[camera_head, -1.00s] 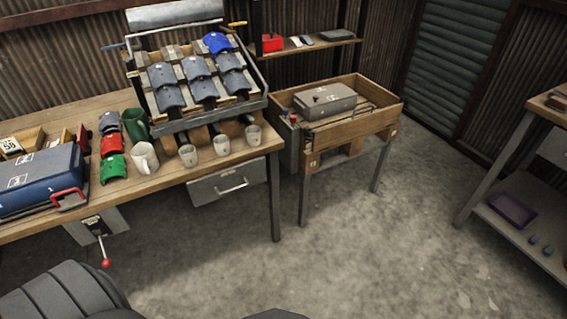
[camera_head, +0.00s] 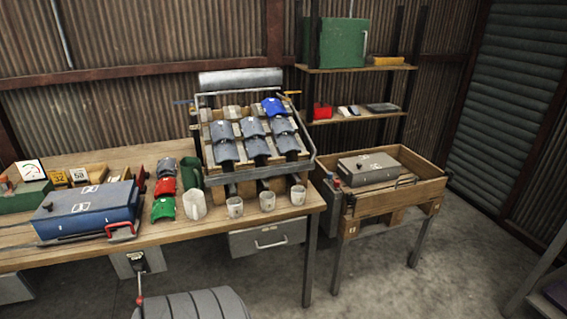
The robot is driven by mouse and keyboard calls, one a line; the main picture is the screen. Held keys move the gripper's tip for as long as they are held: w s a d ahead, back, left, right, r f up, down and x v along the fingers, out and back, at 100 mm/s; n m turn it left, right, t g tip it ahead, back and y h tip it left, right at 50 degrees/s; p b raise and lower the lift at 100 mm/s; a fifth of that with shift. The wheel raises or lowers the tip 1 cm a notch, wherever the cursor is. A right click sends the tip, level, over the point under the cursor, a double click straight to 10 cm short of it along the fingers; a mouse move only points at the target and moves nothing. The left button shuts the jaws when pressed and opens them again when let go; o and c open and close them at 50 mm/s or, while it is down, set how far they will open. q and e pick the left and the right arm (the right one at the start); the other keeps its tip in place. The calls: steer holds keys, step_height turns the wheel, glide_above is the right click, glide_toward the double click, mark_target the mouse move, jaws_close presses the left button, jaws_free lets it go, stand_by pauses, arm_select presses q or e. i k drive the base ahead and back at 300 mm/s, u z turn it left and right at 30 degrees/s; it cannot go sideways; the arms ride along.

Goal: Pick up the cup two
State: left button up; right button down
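Several small pale cups stand in a row along the front of the wooden workbench (camera_head: 100,250): a left cup (camera_head: 235,207), a middle cup (camera_head: 267,201) and a right cup (camera_head: 298,195). They are upright and apart from one another. I cannot read any number on them, so I cannot tell which is cup two. A larger white jug (camera_head: 194,204) with a handle stands to their left. Neither of my grippers is in view.
A tilted rack (camera_head: 262,170) of dark curved pieces stands behind the cups. Red (camera_head: 164,187) and green (camera_head: 164,209) curved pieces and a blue case (camera_head: 88,212) are at left. A wooden tray table (camera_head: 385,207) stands right of the bench. Some floor between them is clear.

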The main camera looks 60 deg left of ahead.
mark_target(267, 197)
steer(key=u, duration=0.05)
steer(key=i, duration=1.75)
steer(key=u, duration=0.65)
steer(key=i, duration=1)
steer(key=u, duration=1.7)
steer(key=i, duration=0.85)
steer(key=u, duration=0.9)
